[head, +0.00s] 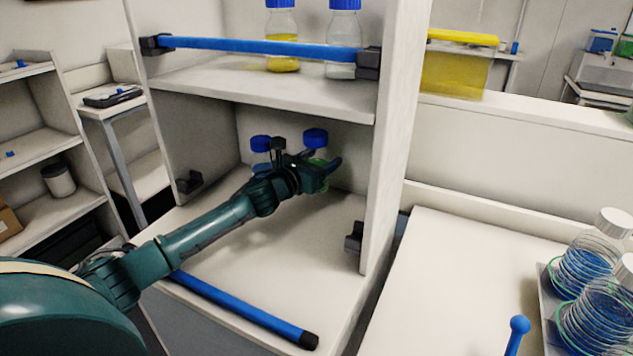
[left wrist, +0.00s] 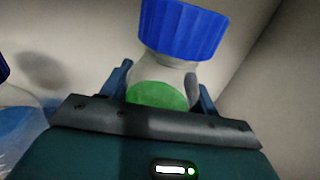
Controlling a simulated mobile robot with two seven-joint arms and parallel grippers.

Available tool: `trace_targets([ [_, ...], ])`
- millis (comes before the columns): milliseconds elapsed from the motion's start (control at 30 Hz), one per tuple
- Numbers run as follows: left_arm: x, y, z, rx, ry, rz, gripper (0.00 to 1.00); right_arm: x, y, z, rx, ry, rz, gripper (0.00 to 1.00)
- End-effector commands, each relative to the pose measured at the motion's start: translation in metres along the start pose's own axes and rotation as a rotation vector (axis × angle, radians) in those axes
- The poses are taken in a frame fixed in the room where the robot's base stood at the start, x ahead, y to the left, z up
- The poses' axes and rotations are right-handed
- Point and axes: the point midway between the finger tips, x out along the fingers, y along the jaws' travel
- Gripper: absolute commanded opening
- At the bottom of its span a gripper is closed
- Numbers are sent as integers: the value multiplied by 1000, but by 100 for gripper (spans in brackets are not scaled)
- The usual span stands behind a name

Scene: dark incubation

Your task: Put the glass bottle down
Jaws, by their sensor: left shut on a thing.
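My left gripper (head: 322,172) reaches into the lower compartment of the white shelf (head: 235,250). It is shut on a glass bottle with a blue cap (head: 315,138) and green contents. In the left wrist view the glass bottle (left wrist: 160,98) is between the two fingers, with its blue cap above them. It looks upright. Its base is hidden, so I cannot tell whether it touches the shelf board. My right gripper is not in view.
Another blue-capped bottle (head: 261,150) stands left of the gripper. A blue bar (head: 245,310) lies at the shelf's front edge. Another blue bar (head: 270,47) crosses the upper compartment before two bottles.

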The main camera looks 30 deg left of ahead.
Motion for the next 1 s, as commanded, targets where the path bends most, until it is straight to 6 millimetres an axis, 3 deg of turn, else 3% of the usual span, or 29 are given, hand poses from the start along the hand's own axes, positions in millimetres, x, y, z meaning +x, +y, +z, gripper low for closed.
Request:
trace_targets([
  [167, 0, 0, -11, -2, -4, -1, 20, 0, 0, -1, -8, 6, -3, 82],
  [400, 1, -1, -42, -2, -4, 0, 20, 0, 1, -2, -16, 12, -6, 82],
  [767, 0, 0, -46, 2, -5, -1, 20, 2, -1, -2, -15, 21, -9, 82],
  [800, 0, 0, -47, 2, -1, 0, 63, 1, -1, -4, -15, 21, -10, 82],
  [1000, 0, 0, -46, 1, -1, 0, 79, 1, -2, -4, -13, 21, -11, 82],
])
